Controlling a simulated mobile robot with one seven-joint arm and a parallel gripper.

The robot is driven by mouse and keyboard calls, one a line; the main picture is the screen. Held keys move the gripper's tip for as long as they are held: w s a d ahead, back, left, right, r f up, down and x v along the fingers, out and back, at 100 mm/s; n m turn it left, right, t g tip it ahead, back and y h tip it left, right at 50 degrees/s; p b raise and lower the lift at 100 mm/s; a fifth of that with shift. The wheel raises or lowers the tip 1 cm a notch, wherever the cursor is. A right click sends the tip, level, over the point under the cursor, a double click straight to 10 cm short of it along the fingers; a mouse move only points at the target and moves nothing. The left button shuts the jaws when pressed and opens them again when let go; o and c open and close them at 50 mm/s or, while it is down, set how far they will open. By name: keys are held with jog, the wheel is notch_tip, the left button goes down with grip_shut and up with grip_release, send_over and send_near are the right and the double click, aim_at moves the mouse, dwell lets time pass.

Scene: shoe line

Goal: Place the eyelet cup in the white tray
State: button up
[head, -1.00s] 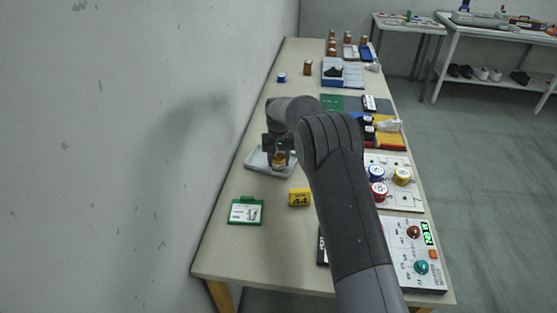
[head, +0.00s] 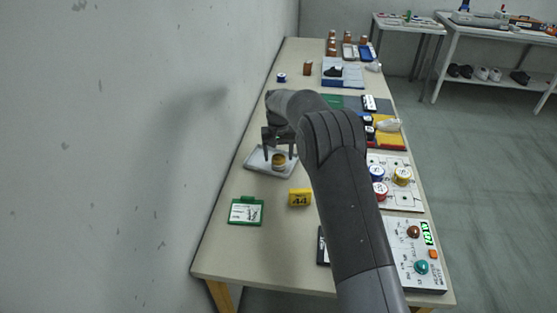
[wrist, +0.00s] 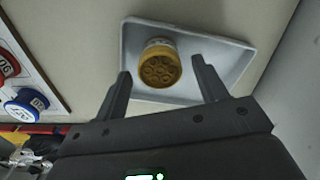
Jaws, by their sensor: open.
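The eyelet cup, a small round cup with a yellow-brown top and several holes, stands in the white tray. In the head view the cup (head: 279,160) is near the tray's middle; in the wrist view the cup (wrist: 160,66) shows from above. The white tray (head: 255,161) is a shallow light tray with a raised rim; it also shows in the wrist view (wrist: 215,77). My gripper (head: 279,153) is above the tray, its fingers apart and empty. In the wrist view my gripper (wrist: 163,82) is open, with the cup beyond its fingertips.
A yellow 44 tag (head: 300,198) and a green-framed card (head: 246,211) lie in front of the tray. To the right, a white board (head: 404,168) holds blue, red and yellow cups. A control panel (head: 415,265) sits at the front right. Table left of the tray is clear.

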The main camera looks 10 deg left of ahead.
aim_at(279, 157)
notch_tip(279, 157, up, 10)
jog(key=shift+f, duration=0.2)
jog(key=s+d+r+m+t, duration=0.1)
jog(key=s+d+r+t, duration=0.2)
jog(key=s+d+r, duration=1.45)
jog(key=s+d+f+t, duration=0.1)
jog(key=s+d, duration=0.2)
jog(key=s, duration=0.6)
jog(key=s+d+f+m, duration=0.1)
jog(key=s+d+f, duration=0.1)
jog(key=s, duration=0.6)
jog(key=s+d+f+t, duration=0.1)
jog(key=s+d, duration=0.3)
jog(key=s, duration=0.5)
jog(key=shift+s+d+f+m+t, duration=0.25)
jog(key=shift+s+m+t, duration=0.05)
